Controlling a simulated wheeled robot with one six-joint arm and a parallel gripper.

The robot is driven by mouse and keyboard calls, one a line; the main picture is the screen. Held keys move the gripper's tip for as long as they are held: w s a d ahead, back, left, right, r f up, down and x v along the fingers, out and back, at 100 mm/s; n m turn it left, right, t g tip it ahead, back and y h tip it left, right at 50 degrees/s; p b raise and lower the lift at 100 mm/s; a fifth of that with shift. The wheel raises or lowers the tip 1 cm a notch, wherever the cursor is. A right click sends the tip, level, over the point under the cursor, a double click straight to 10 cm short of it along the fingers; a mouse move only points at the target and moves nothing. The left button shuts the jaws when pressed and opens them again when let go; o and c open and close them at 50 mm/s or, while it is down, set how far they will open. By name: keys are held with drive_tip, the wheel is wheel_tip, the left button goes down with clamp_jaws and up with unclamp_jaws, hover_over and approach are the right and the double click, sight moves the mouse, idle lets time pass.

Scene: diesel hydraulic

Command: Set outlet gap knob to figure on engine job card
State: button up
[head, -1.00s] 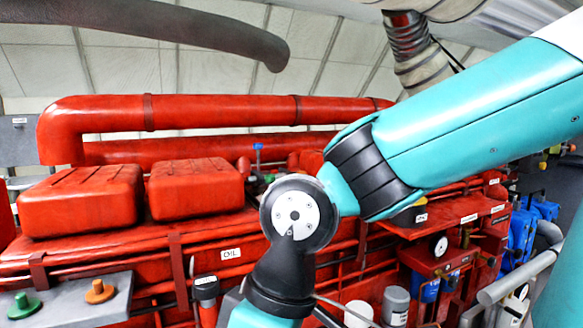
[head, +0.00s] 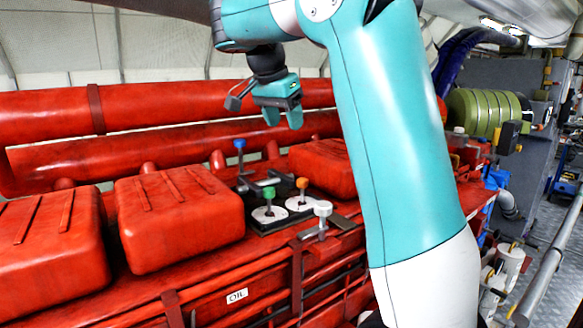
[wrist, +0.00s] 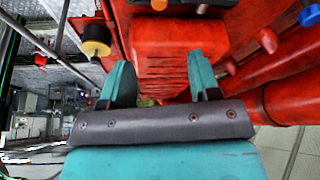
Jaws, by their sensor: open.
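A green knob (head: 268,193) and an orange knob (head: 302,184) stand upright on white round dials on a dark plate on the engine top. A blue-topped knob (head: 239,145) stands behind them. I cannot tell which one is the outlet gap knob. The dial marks are too small to read, and I cannot make out a job card. My teal gripper (head: 284,116) is open and empty, above and behind the knobs, apart from them. In the wrist view, its two fingers (wrist: 162,88) point toward a red cover, with nothing between them.
Red ribbed covers (head: 178,215) flank the plate. Thick red pipes (head: 150,135) run behind.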

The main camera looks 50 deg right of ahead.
sight(302, 179)
drive_tip(key=b+x, duration=0.2)
drive_tip(key=x, duration=1.5)
drive_tip(key=shift+s+d+b, duration=0.1)
drive_tip(key=shift+d+b, duration=0.05)
drive_tip(key=shift+b, duration=0.15)
drive_tip(key=c, duration=0.9)
